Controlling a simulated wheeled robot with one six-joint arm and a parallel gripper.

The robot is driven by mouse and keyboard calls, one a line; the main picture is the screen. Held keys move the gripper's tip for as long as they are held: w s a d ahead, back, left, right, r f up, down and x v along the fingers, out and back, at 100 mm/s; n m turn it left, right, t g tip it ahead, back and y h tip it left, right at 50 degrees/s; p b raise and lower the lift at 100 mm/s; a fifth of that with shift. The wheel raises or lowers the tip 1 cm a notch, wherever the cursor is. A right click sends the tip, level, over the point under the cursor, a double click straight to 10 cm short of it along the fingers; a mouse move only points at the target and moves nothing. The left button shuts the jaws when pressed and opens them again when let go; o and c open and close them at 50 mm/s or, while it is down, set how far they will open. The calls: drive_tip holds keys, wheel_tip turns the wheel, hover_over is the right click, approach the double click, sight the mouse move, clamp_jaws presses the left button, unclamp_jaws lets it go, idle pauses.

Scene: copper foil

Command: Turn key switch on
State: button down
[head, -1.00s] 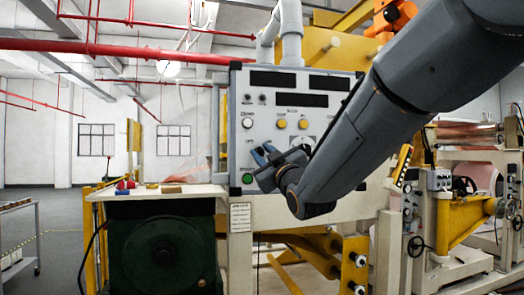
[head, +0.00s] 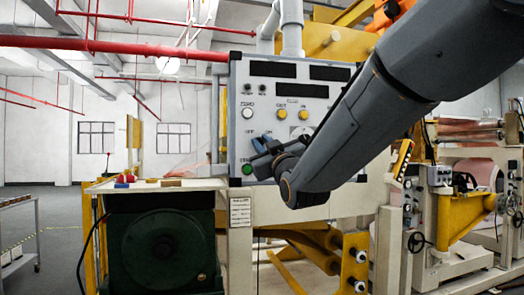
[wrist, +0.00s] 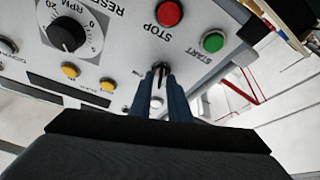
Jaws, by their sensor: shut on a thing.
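The key switch (wrist: 160,76) is a small dark key on the grey control panel, seen in the wrist view between my fingertips. My gripper (wrist: 161,80) has its two blue fingers closed on either side of the key, close to the panel face. In the head view my gripper (head: 262,143) is at the lower left of the control panel (head: 320,90), just below the OFF and ON labels. There the fingers and wrist hide the key. I cannot tell the key's exact turn angle.
A green START button (wrist: 213,41) and a red STOP button (wrist: 170,13) are near the fingers. A black RPM dial (wrist: 67,34) and yellow buttons (wrist: 71,70) are on the same panel. A red pipe (head: 120,49) runs behind. Rollers and yellow framing stand at right.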

drive_tip(key=m+h+b, duration=0.2)
drive_tip(key=m, duration=0.2)
drive_tip(key=m+t+h+b, duration=0.1)
drive_tip(key=m+h+b, duration=0.1)
drive_tip(key=m, duration=0.1)
drive_tip(key=m+h+b, duration=0.2)
drive_tip(key=m, duration=0.2)
drive_tip(key=shift+a+m, duration=0.2)
drive_tip(key=shift+m, duration=0.1)
drive_tip(key=shift+m+h+b, duration=0.3)
drive_tip(key=shift+m+h, duration=0.5)
drive_tip(key=shift+m, duration=1.1)
drive_tip(key=c, duration=2)
unclamp_jaws()
drive_tip(key=shift+s, duration=0.1)
drive_tip(key=b+v, duration=0.1)
drive_tip(key=v, duration=0.6)
drive_tip(key=shift+s+f, duration=0.1)
drive_tip(key=shift+s, duration=0.3)
